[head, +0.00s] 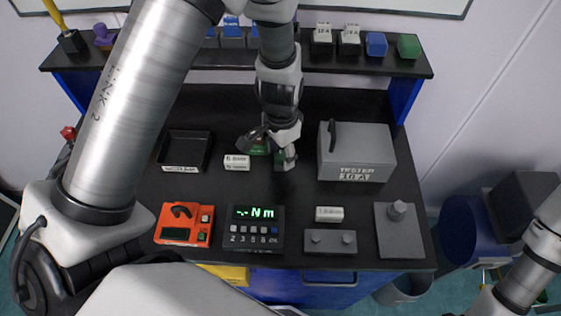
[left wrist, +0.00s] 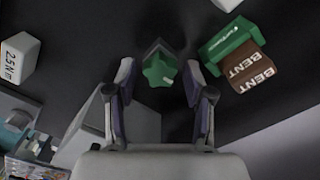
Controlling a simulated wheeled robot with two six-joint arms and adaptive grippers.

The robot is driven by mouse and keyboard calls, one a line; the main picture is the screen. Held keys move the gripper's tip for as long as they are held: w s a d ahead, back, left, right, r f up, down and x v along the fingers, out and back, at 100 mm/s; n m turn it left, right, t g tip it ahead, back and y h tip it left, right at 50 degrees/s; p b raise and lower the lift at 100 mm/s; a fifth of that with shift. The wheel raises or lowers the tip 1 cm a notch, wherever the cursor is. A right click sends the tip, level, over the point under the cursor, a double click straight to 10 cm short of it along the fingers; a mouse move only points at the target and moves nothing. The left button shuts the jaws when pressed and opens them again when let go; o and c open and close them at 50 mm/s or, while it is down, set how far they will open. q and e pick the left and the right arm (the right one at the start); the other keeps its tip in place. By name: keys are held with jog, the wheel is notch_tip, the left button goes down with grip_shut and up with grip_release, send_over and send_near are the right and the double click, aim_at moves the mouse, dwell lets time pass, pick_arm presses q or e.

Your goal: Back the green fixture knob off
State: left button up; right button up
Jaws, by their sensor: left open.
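The green fixture knob (left wrist: 160,70) is star-shaped and sits on a small dark fixture (left wrist: 157,48) in the left wrist view. My left gripper (left wrist: 160,77) is open, with one finger on each side of the knob and visible gaps between. In the head view the left gripper (head: 272,142) points down over the middle of the black table, and the green fixture knob (head: 279,155) is partly hidden by it. Whether the fingertips are level with the knob is hard to tell. My right gripper is outside the frames.
A green block (left wrist: 228,42) and a brown BENT block (left wrist: 243,66) lie close beside the fixture. The grey tester (head: 357,152) stands to the right. A black tray (head: 185,147) and white block (head: 237,162) are left. The torque display (head: 252,228) and orange device (head: 184,223) stand in front.

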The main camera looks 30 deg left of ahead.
pick_arm(q)
jog(key=m+b, duration=0.2)
jog(key=shift+w+f+m, duration=0.1)
jog(key=shift+f+m, duration=0.2)
jog(key=shift+r+m+b, duration=0.25)
jog(key=shift+m+b, duration=0.15)
jog(key=shift+m, duration=0.8)
jog(key=m+b, duration=0.2)
jog(key=m, duration=0.1)
jog(key=shift+f, duration=0.1)
jog(key=shift+m, duration=0.8)
jog(key=shift+m+b, duration=0.6)
jog(key=shift+m, duration=0.2)
jog(key=shift+m+b, duration=0.3)
jog(key=shift+m, duration=1)
jog(key=shift+r, duration=0.25)
